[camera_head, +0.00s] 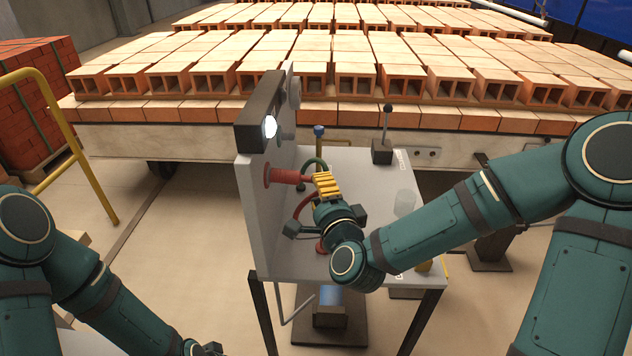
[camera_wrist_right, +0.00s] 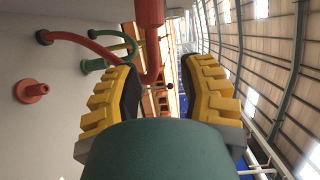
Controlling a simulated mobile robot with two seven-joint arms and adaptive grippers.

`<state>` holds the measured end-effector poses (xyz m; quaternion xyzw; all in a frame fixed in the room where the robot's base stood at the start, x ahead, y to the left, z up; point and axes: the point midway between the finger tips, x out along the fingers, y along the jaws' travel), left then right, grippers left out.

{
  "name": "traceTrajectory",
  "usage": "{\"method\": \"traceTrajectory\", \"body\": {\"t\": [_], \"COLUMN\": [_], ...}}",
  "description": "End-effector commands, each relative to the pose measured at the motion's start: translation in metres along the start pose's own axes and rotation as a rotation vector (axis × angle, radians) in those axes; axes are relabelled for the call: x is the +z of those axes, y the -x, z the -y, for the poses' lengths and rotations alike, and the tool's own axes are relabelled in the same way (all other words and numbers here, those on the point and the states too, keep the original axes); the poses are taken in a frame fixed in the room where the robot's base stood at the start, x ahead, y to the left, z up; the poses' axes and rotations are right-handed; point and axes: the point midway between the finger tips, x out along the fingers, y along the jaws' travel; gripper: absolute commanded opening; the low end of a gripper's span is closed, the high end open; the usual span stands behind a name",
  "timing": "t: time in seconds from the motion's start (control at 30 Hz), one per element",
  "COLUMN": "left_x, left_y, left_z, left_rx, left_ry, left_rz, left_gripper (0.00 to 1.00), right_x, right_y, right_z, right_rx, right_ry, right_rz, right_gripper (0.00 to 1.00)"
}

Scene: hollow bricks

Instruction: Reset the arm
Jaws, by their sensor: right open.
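My right arm reaches in from the right. Its gripper (camera_head: 327,184), with yellow ribbed fingers, is in front of the upright grey panel (camera_head: 268,225) of a small workstation, beside its red and green hoses. In the right wrist view the two fingers of this gripper (camera_wrist_right: 163,88) are spread apart, with nothing held between them. A red pipe (camera_wrist_right: 151,35) shows beyond them at the top. My left arm comes in at the lower left. Only a small dark part of its end shows at the bottom edge, so its fingers cannot be made out.
The workstation's grey tabletop (camera_head: 365,168) carries a black lever box (camera_head: 382,153) and a pale translucent cup (camera_head: 404,202). Rows of hollow bricks (camera_head: 355,82) lie behind. A yellow rail (camera_head: 75,145) and a brick stack (camera_head: 30,105) stand at the left. Floor left of the workstation is clear.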

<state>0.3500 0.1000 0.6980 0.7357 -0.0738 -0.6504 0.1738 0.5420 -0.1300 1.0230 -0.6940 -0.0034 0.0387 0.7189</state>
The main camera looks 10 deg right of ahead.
Motion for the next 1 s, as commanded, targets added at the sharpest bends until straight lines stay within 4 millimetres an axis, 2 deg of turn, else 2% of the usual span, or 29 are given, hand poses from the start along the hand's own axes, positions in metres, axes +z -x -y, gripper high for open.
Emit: {"method": "traceTrajectory", "body": {"t": [0.1,0.2,0.63,0.73,0.77,0.87,0.97,1.0], "left_x": [0.000,0.000,0.000,-0.006,-0.006,-0.005,-0.005,-0.005], "left_y": [0.000,0.000,0.000,-0.001,-0.001,-0.001,-0.001,-0.001], "left_z": [0.000,0.000,0.000,0.000,0.000,0.000,0.000,0.000], "left_rx": [0.000,0.000,0.000,-0.001,-0.001,-0.001,-0.001,-0.001], "left_ry": [0.000,0.000,0.000,-0.002,-0.002,-0.002,-0.002,-0.002], "left_rz": [0.000,0.000,0.000,-0.015,-0.015,-0.012,-0.012,-0.012], "left_gripper": [0.47,0.47,0.47,0.47,0.47,0.47,0.47,0.47], "right_x": [0.000,0.000,0.000,0.001,0.003,0.013,0.028,0.034], "right_y": [0.012,0.017,0.017,0.017,0.016,0.015,0.022,0.029], "right_z": [0.000,0.000,0.000,-0.003,-0.010,-0.049,-0.110,-0.137], "right_rx": [-0.001,-0.001,0.000,0.009,0.030,0.144,0.310,0.383], "right_ry": [0.000,0.000,-0.001,0.005,0.021,0.117,0.270,0.340], "right_rz": [-0.001,-0.001,-0.001,0.004,0.016,0.086,0.214,0.278], "right_gripper": [0.40,0.40,0.40,0.40,0.40,0.40,0.40,0.40]}}
